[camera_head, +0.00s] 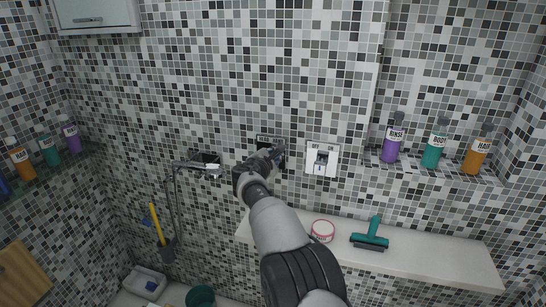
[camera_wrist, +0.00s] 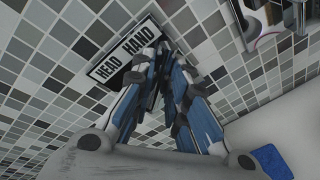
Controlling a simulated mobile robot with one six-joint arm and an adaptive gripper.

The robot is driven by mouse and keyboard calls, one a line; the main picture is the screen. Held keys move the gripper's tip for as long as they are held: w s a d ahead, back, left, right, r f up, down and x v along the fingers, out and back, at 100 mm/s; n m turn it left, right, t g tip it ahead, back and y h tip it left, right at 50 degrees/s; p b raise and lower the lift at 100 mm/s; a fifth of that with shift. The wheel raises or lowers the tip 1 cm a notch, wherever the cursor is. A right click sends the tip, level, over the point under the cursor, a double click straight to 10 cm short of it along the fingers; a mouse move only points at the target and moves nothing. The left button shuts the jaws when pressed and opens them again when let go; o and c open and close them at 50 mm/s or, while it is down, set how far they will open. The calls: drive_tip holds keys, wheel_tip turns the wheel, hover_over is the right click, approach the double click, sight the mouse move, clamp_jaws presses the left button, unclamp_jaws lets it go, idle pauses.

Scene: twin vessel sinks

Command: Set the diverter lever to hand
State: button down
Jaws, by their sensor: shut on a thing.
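The diverter's dark plate (camera_head: 265,138) is on the mosaic wall, partly behind my gripper (camera_head: 276,156). In the wrist view its label plate (camera_wrist: 122,52) reads HEAD and HAND, and looks tilted. My gripper (camera_wrist: 165,52) is at the plate, its fingers drawn together close beside the word HAND. It is shut on the diverter lever, which is mostly hidden between the fingers. Which way the lever points cannot be seen clearly.
A white OFF/ON switch (camera_head: 321,159) is just right of the diverter. A shower fitting (camera_head: 205,165) is to the left. Bottles stand on a right ledge (camera_head: 440,172). A bench below holds a pink round tin (camera_head: 323,231) and a green squeegee (camera_head: 370,238).

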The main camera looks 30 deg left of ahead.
drive_tip(key=c, duration=1.6)
unclamp_jaws()
drive_tip(key=shift+o, duration=0.2)
drive_tip(key=v, duration=1.2)
